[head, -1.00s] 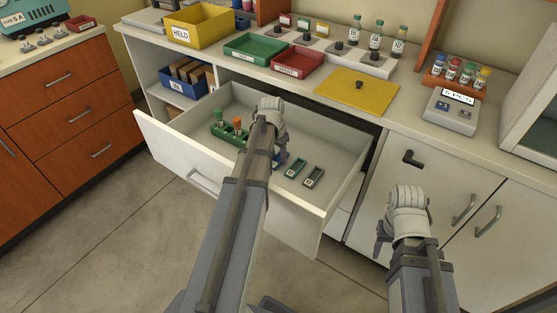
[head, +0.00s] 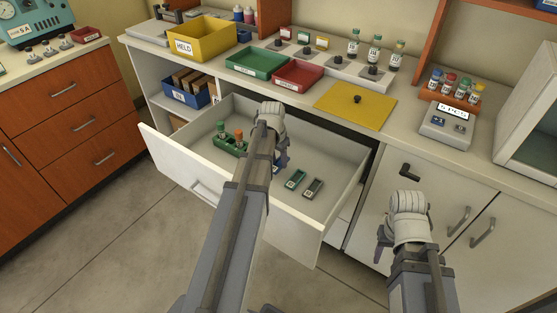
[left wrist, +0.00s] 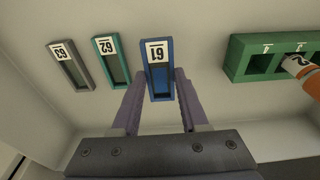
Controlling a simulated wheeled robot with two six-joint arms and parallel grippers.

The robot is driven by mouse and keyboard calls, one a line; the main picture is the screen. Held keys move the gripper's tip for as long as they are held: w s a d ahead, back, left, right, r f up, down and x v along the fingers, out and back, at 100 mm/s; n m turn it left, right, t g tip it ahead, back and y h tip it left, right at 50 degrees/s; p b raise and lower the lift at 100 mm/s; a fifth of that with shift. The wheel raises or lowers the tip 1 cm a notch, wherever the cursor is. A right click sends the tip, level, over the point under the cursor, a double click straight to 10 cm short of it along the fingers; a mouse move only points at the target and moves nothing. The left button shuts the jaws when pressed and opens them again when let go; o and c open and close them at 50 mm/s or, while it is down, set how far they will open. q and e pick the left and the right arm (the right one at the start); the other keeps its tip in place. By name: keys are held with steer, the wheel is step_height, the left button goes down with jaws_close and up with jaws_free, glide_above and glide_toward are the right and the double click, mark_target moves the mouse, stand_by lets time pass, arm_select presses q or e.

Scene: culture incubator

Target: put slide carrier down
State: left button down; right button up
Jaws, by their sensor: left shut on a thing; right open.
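The blue slide carrier (left wrist: 157,70), labelled 61, is between the fingers of my left gripper (left wrist: 160,88), which is shut on it inside the open drawer (head: 305,238). Whether its base touches the drawer floor is unclear. In the head view my left arm hides most of this carrier. A green carrier (head: 295,180) labelled 62 (left wrist: 110,62) and a dark grey carrier (head: 313,187) labelled 63 (left wrist: 70,66) lie in a row beside it on the drawer floor. My right gripper (head: 388,240) is open and empty, in front of the cabinet doors.
A green rack (head: 228,146) with a green-capped and an orange-capped tube stands in the drawer, right of the blue carrier in the left wrist view (left wrist: 240,58). The counter above holds a yellow bin (head: 201,38), green and red trays and a yellow mat (head: 340,107).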

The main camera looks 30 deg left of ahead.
step_height(320, 180, up, 19)
steer(key=p, duration=1.8)
steer(key=shift+r, duration=0.2)
steer(key=shift+r, duration=0.15)
